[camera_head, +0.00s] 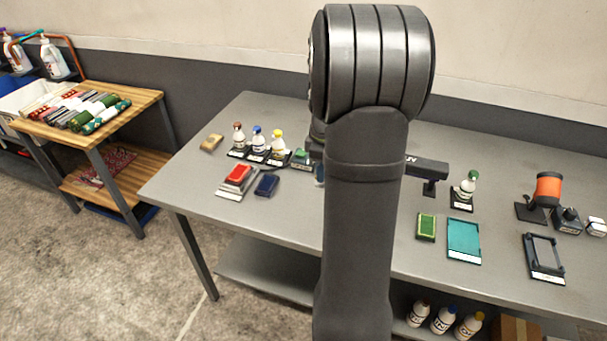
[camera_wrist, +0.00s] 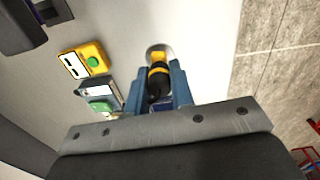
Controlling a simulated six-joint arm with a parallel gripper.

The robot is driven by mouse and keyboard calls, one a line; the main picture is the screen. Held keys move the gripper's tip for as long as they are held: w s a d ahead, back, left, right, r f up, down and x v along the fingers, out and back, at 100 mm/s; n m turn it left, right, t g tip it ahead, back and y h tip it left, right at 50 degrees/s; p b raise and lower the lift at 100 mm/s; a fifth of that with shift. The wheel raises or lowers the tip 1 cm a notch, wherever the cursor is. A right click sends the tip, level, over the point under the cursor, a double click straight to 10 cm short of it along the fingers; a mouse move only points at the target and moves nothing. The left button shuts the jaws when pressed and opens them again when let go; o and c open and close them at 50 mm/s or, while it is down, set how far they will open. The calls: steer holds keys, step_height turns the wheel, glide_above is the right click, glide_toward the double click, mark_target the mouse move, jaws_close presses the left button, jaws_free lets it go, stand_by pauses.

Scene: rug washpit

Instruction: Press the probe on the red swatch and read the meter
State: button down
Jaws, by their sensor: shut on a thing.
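The red swatch (camera_head: 237,175) lies on a pale labelled base on the grey table, left of my arm in the head view. I cannot make it out in the wrist view. My gripper (camera_wrist: 162,88) has its blue fingers shut around a black probe with yellow bands (camera_wrist: 157,74). The probe's far end is over a pale round patch; I cannot tell if it touches. A yellow unit with a white panel and green button (camera_wrist: 84,59), apparently the meter, lies left of the probe; no reading is legible. In the head view my arm hides the gripper and probe.
A dark blue block (camera_head: 266,185) is beside the red swatch. Several bottles (camera_head: 257,143) stand behind it. A green pad (camera_head: 426,226), a teal tray (camera_head: 464,240) and an orange-headed stand (camera_head: 547,190) are to the right. The table's front left is clear.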

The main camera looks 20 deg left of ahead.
steer(key=w+a+r+n, duration=0.15)
steer(key=a+n, duration=0.75)
steer(key=a, duration=1.8)
steer(key=shift+s+a+f, duration=0.15)
steer(key=shift+f, duration=2.2)
steer(key=shift+f, duration=0.6)
steer(key=shift+r, duration=0.1)
step_height(320, 180, up, 7)
stand_by(0.9)
